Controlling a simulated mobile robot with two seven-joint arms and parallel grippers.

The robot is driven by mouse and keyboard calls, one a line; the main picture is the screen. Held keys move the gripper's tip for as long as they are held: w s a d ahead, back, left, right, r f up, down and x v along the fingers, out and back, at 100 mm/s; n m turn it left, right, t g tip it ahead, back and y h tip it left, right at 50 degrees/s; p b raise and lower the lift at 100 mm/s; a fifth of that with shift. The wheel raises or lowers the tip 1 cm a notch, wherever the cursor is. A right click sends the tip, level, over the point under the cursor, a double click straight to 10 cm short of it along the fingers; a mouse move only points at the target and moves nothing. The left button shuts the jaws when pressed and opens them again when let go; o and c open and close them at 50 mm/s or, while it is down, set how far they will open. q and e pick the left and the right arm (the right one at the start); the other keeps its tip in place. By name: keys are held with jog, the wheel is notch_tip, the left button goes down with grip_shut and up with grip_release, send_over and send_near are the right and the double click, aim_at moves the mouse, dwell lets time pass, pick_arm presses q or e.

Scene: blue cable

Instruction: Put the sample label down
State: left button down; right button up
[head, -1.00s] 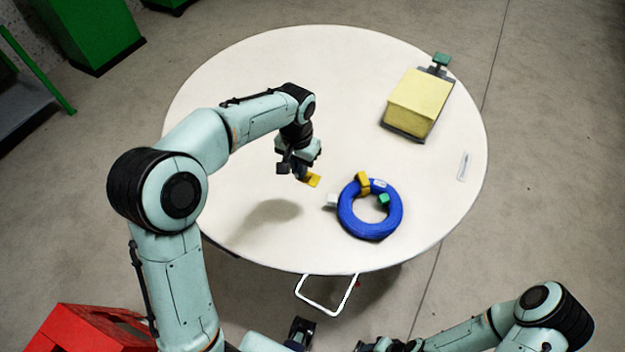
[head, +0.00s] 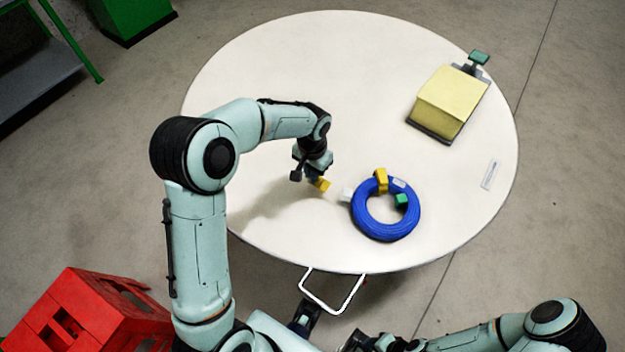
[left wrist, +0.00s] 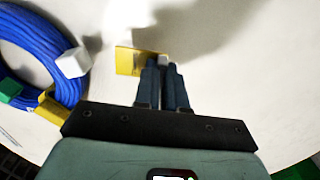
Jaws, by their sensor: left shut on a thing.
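My left gripper (head: 313,179) is over the white round table, left of the blue cable coil. It is shut on a small yellow piece, which I take to be the sample label (head: 323,185). In the left wrist view the label (left wrist: 128,62) is a flat yellow plate with a small white part at the closed fingertips (left wrist: 164,62). I cannot tell whether it touches the table. The blue cable (head: 362,222) lies coiled, with yellow, white and green blocks on it or against it. My right arm is at the bottom right; its gripper (head: 366,343) is small and partly cut off.
The round table (head: 290,60) has free room at its back and left. A yellow box (head: 450,100) on a dark base, with a green piece behind, stands at the back right. A white strip (head: 490,175) lies near the right edge. A red crate (head: 75,315) stands on the floor.

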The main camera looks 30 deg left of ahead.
aim_at(312, 187)
pick_arm(q)
jog(key=shift+f, duration=2.15)
jog(key=shift+f, duration=0.1)
jog(key=c, duration=1.6)
grip_release()
jog(key=shift+f+b, duration=0.15)
jog(key=shift+b, duration=0.15)
jog(key=shift+c, duration=0.2)
jog(key=o, duration=0.4)
jog(key=shift+o, duration=0.2)
notch_tip(312, 187, up, 12)
jog(key=shift+r+p, duration=0.25)
jog(key=shift+p, duration=0.45)
